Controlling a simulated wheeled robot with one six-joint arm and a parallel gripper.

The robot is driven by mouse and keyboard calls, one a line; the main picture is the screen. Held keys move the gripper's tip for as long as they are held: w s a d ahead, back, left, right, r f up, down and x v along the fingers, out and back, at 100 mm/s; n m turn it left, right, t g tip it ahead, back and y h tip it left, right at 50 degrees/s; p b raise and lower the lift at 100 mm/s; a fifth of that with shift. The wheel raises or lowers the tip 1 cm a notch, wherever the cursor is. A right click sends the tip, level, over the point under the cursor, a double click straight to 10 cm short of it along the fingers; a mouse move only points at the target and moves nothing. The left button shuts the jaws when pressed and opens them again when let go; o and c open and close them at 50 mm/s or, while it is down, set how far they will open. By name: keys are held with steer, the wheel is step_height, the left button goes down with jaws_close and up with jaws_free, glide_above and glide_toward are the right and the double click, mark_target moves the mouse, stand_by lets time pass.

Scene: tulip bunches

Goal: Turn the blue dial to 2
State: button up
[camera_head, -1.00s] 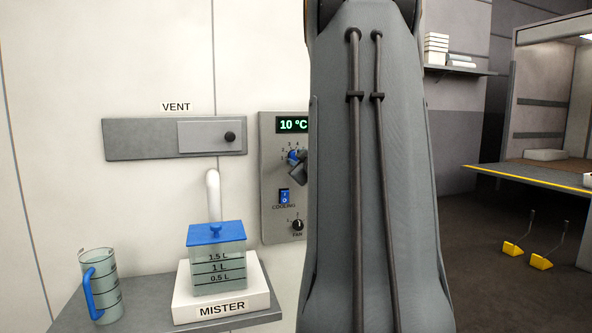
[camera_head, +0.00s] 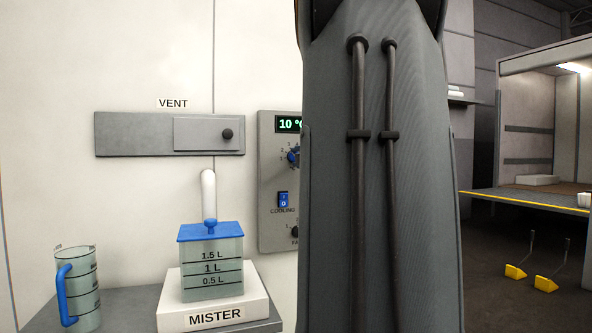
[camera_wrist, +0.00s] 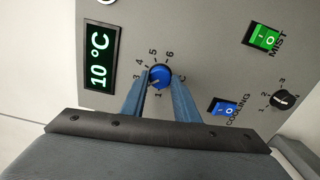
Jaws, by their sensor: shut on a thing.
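The blue dial (camera_wrist: 160,77) sits on the grey control panel (camera_wrist: 210,60), with numbers printed around it. My gripper (camera_wrist: 160,80) has one finger on each side of the dial and is shut on it. A finger covers part of the number ring, so the 2 is hard to make out. A small pale mark shows on the dial's lower left edge, but I cannot tell for sure which number it points to. In the head view the dial (camera_head: 293,157) shows just left of my arm, which hides my gripper and the panel's right part.
A green display (camera_wrist: 99,57) reads 10 °C. A blue cooling switch (camera_wrist: 223,107), a green mist switch (camera_wrist: 264,38) and a black fan knob (camera_wrist: 284,98) share the panel. The mister (camera_head: 212,262) and a measuring jug (camera_head: 79,290) stand left, below the vent slider (camera_head: 170,134).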

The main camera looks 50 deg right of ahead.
steer(key=shift+f+n+b, duration=0.1)
steer(key=shift+n+b, duration=1.65)
steer(key=shift+n, duration=0.15)
steer(key=o, duration=1.1)
steer(key=shift+c, duration=0.2)
steer(key=shift+s, duration=0.1)
steer(key=v, duration=0.7)
steer(key=shift+s+a, duration=0.2)
steer(key=shift+s, duration=0.15)
